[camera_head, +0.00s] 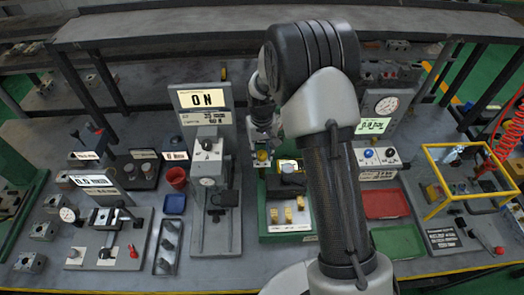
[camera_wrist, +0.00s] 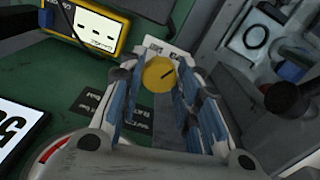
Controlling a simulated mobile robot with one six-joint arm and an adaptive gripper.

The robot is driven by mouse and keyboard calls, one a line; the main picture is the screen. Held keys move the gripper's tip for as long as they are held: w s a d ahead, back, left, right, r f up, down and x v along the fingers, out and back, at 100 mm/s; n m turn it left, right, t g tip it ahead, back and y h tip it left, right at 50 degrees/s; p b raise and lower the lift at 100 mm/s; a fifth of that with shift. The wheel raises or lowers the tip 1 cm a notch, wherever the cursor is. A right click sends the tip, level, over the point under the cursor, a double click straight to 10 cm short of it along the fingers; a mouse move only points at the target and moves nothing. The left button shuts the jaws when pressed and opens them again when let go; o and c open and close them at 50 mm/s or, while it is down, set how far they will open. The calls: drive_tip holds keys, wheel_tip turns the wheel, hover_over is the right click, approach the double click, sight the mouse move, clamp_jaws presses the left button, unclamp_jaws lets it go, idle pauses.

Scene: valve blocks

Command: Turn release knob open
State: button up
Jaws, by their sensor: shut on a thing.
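The release knob is a round yellow knob (camera_wrist: 158,74) with a dark line on its face, seen between my blue-padded fingers in the wrist view. The line slants up to the right. My gripper (camera_wrist: 163,100) is shut on the knob, with a finger on each side. A white printed label (camera_wrist: 155,48) shows just behind it; its small print is hard to read. In the head view my gripper (camera_head: 262,150) is at the yellow knob (camera_head: 263,157), over the back left of a green fixture (camera_head: 270,238).
A yellow-framed meter (camera_wrist: 105,30) stands close by. A red tray (camera_head: 386,204) and a yellow frame (camera_head: 430,185) are to the right. My arm hides part of the bench.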

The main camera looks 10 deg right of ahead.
sight(262, 154)
drive_tip(key=shift+m, duration=0.7)
drive_tip(key=o, duration=1.1)
drive_tip(key=shift+c, duration=0.2)
wheel_tip(262, 154, up, 12)
idle(0.3)
